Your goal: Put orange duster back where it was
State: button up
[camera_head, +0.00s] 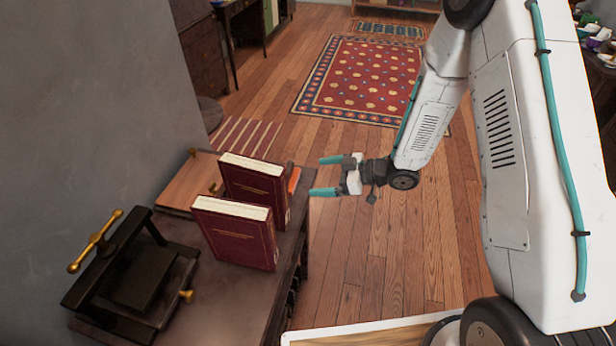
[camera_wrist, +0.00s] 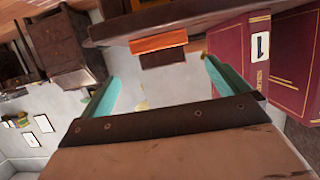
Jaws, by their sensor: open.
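The orange duster (camera_head: 293,180) lies at the right edge of the dark table, just behind and right of the upright red books. In the head view the books partly hide it. In the wrist view its orange bar (camera_wrist: 160,42) and dark brown part (camera_wrist: 163,58) show at the table's edge, between and beyond the fingers. My gripper (camera_head: 323,176) is open and empty, just right of the table edge, with its teal fingers pointing left toward the duster. In the wrist view the gripper (camera_wrist: 161,76) has a clear gap between its fingers and the duster.
Two red books (camera_head: 234,232) stand upright on the table (camera_head: 240,293), close beside the duster. A black and brass press (camera_head: 136,275) stands at the front left. A wooden board (camera_head: 187,180) lies behind the books. The wooden floor right of the table is open, with a patterned rug (camera_head: 362,80) farther back.

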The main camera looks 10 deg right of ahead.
jog(key=w+d+r+m+t+h, duration=0.35)
jog(key=w+d+r+h, duration=0.3)
jog(key=d+r, duration=0.3)
jog(key=s+d+r+m+h, duration=0.3)
jog(key=s+d+r+h, duration=0.2)
jog(key=d+r+h, duration=0.4)
jog(key=s+d+r+m+g, duration=0.2)
jog(key=s+r+m, duration=0.3)
jog(key=s+r, duration=0.5)
jog(key=s+a+m+g+y, duration=0.1)
jog(key=s+a+g, duration=0.1)
jog(key=s, duration=0.9)
jog(key=s+a+r+m+g+y, duration=0.1)
jog(key=s+a+g, duration=0.1)
jog(key=s, duration=1)
jog(key=shift+a+r+g, duration=0.15)
jog(key=shift+a+g, duration=0.2)
jog(key=shift+g, duration=0.2)
